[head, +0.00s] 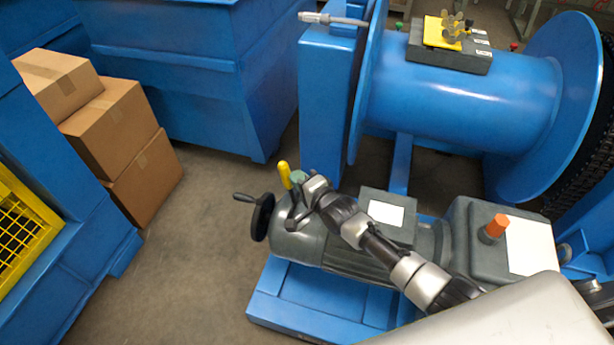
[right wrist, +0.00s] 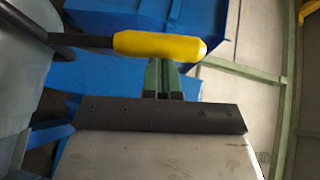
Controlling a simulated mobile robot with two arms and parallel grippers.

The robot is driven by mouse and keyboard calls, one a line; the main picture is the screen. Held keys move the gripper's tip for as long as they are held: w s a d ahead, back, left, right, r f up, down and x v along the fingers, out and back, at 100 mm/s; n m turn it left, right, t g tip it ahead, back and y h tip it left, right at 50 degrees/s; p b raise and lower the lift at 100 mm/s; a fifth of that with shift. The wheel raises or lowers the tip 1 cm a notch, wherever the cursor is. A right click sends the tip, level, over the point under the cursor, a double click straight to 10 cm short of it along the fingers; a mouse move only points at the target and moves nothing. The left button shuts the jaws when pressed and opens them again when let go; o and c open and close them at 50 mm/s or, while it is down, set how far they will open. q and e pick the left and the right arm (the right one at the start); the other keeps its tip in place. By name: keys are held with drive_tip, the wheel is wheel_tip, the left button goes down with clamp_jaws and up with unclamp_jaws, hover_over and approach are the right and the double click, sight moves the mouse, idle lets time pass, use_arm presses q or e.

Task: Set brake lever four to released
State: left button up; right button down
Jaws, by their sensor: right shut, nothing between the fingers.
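A lever with a yellow grip (head: 285,175) stands at the left end of the grey motor (head: 345,245), tilted slightly left in the head view. No number on it can be read. In the right wrist view the yellow grip (right wrist: 160,45) and its dark rod lie across the upper left, in front of the fingertips. My right gripper (head: 299,177) is just right of the grip. Its green fingers (right wrist: 163,78) are shut together and empty, with their tips at the grip; I cannot tell whether they touch it. My left gripper is not in view.
A black handwheel (head: 262,217) sticks out left of the motor. A blue drum (head: 460,95) stands behind, with a yellow plate (head: 440,33) on top. An orange knob (head: 496,225) rises at the right. Cardboard boxes (head: 110,125) stand at left. The floor between is clear.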

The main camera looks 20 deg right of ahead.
sight(286, 176)
drive_tip(key=w+a+p, duration=0.1)
drive_tip(key=a+g+p, duration=0.1)
drive_tip(key=a, duration=0.1)
drive_tip(key=shift+w+r+n+h, duration=0.15)
drive_tip(key=shift+w+n+h, duration=0.25)
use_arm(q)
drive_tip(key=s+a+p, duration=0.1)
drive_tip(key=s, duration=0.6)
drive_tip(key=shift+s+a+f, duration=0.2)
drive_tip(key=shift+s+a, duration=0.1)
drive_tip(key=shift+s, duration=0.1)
use_arm(e)
drive_tip(key=shift+w+a+f+n+g+h, duration=0.2)
drive_tip(key=shift+w+a+g+h, duration=0.15)
drive_tip(key=shift+a, duration=0.2)
drive_tip(key=shift+w+a+f+n+g+h, duration=0.25)
drive_tip(key=shift+w+a+g, duration=0.1)
drive_tip(key=shift+a+g, duration=0.15)
drive_tip(key=shift+a, duration=0.15)
